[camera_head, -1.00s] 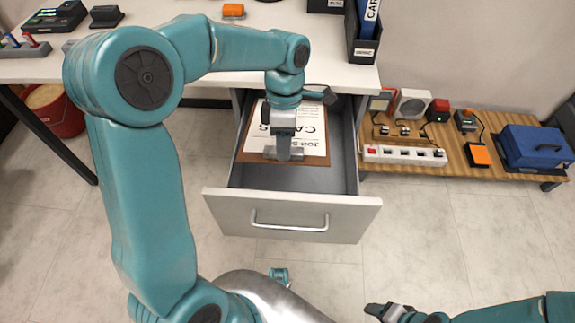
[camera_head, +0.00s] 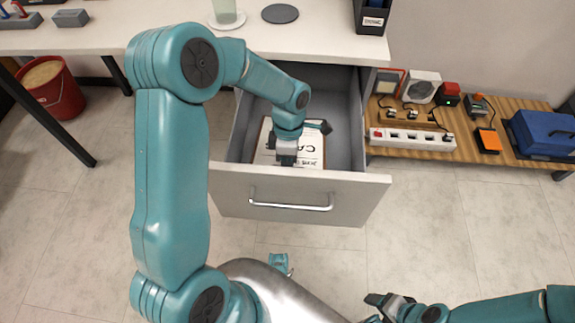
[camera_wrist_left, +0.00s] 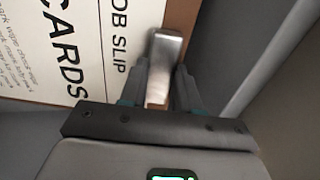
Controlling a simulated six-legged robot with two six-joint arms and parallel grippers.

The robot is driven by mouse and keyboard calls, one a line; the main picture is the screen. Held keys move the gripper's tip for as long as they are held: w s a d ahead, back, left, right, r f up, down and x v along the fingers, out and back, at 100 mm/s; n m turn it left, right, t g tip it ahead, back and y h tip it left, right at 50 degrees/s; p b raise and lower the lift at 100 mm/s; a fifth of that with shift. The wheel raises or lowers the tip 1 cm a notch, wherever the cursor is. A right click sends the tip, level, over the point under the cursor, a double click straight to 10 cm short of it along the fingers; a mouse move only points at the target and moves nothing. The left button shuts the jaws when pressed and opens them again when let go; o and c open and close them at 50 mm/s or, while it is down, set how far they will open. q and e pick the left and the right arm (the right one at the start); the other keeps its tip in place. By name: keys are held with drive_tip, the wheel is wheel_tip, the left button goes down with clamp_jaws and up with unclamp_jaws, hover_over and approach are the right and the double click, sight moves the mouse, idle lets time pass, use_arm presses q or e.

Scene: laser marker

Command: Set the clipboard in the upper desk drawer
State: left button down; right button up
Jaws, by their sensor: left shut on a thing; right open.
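The clipboard (camera_head: 312,146) is a brown board with a white paper marked in black. It lies in or just above the open upper desk drawer (camera_head: 341,195), near the front panel. My left gripper (camera_head: 286,160) reaches down into the drawer and is shut on the clipboard's metal clip. In the left wrist view the clip (camera_wrist_left: 165,55) stands between the fingers, and the paper (camera_wrist_left: 95,45) reads "JOB SLIP" and "CARDS". I cannot tell whether the board touches the drawer floor. My right gripper (camera_head: 378,305) is open and empty, low in front of the desk.
The white desk top (camera_head: 320,42) lies above the drawer. A wooden shelf (camera_head: 500,165) at the right holds a power strip (camera_head: 412,139) and a blue box (camera_head: 545,135). A red bucket (camera_head: 58,95) stands on the floor at left.

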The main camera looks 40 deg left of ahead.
use_arm(q)
drive_tip(key=shift+r, duration=0.1)
drive_tip(key=shift+f, duration=0.2)
drive_tip(key=c, duration=0.8)
unclamp_jaws()
drive_tip(key=shift+r, duration=0.2)
drive_tip(key=p+v, duration=0.4)
drive_tip(key=v, duration=0.8)
